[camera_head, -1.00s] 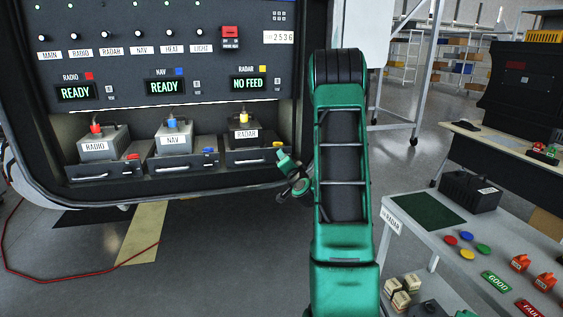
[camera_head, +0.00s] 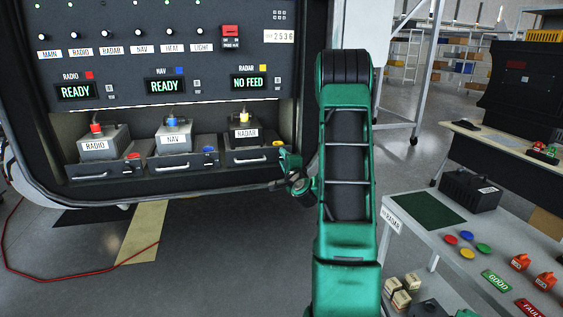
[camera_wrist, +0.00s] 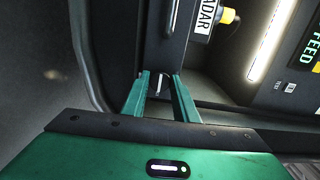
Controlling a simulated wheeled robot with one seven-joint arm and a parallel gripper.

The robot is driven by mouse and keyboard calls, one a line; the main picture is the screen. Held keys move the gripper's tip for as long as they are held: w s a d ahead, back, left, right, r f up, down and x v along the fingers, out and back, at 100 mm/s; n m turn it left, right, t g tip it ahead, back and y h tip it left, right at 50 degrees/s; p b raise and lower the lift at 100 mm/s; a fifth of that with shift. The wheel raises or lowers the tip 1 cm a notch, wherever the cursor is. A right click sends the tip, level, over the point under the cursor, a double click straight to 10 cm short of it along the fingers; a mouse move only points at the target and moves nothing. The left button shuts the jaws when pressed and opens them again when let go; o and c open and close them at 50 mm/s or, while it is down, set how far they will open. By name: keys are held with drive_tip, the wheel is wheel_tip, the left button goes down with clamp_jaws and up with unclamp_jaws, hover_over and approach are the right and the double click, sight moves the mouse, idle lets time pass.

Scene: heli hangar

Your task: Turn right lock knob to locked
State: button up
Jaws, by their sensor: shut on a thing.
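The radar unit (camera_head: 243,137), a grey box with a yellow connector on top, sits in the right-hand bay of the panel. Its black tray (camera_head: 245,158) has a silver handle. My gripper (camera_wrist: 159,80) is at the right end of this tray. In the wrist view its two green fingers stand on either side of a small dark knob (camera_wrist: 161,86) with a white mark, and they are shut on it. The knob is hidden behind my gripper in the head view. I cannot read which position it is turned to.
The radar display (camera_head: 249,83) reads NO FEED; the radio (camera_head: 75,91) and nav (camera_head: 164,86) displays read READY. A grey table (camera_head: 450,215) with coloured discs and labels stands at the right. A red cable (camera_head: 80,277) lies on the floor at left.

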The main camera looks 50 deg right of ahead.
drive_tip(key=shift+r, duration=0.1)
idle(0.3)
drive_tip(key=o, duration=1)
drive_tip(key=shift+d, duration=0.1)
drive_tip(key=shift+s, duration=0.1)
